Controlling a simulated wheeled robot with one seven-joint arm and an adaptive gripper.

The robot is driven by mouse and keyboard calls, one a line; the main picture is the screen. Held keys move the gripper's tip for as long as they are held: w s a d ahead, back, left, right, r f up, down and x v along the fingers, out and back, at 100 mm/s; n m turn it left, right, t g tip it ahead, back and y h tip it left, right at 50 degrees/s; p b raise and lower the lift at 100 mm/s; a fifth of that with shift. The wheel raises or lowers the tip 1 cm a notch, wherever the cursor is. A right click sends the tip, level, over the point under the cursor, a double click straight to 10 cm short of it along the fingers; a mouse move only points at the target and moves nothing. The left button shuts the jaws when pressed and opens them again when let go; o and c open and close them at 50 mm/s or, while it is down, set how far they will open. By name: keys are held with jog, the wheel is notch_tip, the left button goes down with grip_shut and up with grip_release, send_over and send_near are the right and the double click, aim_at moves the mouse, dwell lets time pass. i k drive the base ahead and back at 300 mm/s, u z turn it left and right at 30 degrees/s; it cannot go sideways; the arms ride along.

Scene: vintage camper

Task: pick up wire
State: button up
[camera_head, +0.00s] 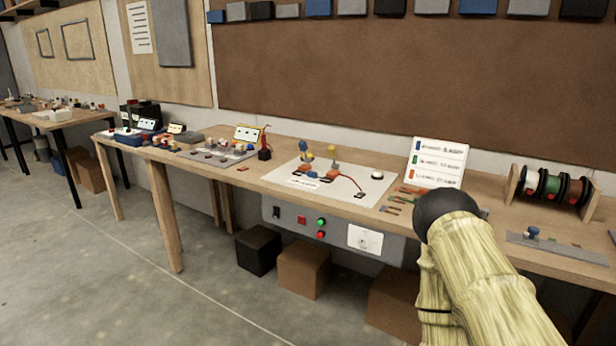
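Several candidates for the wire lie on the long workbench. Red and dark wires (328,181) run across a white board (283,172) between small parts. Short red and green strips (402,196), perhaps cut wires, lie right of the board; I cannot tell their exact kind. A rack of wire spools (549,187) in white, green and reddish brown stands at the right. A pale yellow, ridged arm link with a dark round end, apparently mine, covers the bench's front right. My gripper's fingers are not visible.
The wooden workbench (232,173) carries meters and small parts at its left. A white label card (437,163) stands behind the strips. A grey switch panel (333,229) hangs under the front edge. Boxes (303,270) stand below. The floor (110,270) at the left is clear.

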aim_at(310, 175)
jog(key=z, duration=0.15)
jog(key=k, duration=0.3)
jog(key=u, duration=0.95)
jog(key=i, duration=1.6)
jog(key=z, duration=0.65)
